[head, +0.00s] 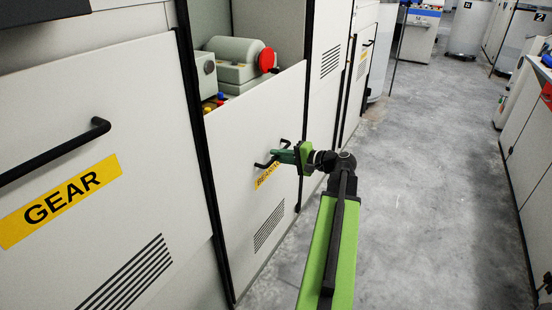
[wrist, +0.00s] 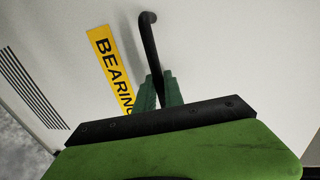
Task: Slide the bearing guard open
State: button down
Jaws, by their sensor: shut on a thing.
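The bearing guard (head: 237,150) is a white panel with a yellow BEARING label (wrist: 112,66), partly hidden by my gripper in the head view. A black bar handle (wrist: 149,42) is fixed on the panel beside the label. My gripper (head: 284,155) is shut on this handle, and the green fingers (wrist: 160,92) close around the bar in the wrist view. Above the panel's top edge is an opening with a grey motor (head: 236,62) and a red round part (head: 267,60) inside. Part of the handle is hidden behind the fingers.
A white GEAR panel (head: 105,145) with its own black handle (head: 55,153) stands at the left. More cabinets (head: 360,60) continue beyond. The grey floor aisle (head: 420,190) at the right is clear, bordered by white machines (head: 530,130).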

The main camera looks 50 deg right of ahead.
notch_tip(320, 180, down, 6)
jog(key=b, duration=0.4)
jog(key=shift+d, duration=0.3)
jog(key=c, duration=1.5)
grip_release()
jog(key=shift+c, duration=0.2)
jog(key=shift+o, duration=0.4)
jog(key=shift+a, duration=0.1)
jog(key=p+v, duration=0.3)
jog(key=v, duration=1.4)
jog(key=shift+s+p, duration=0.2)
jog(key=shift+p, duration=0.1)
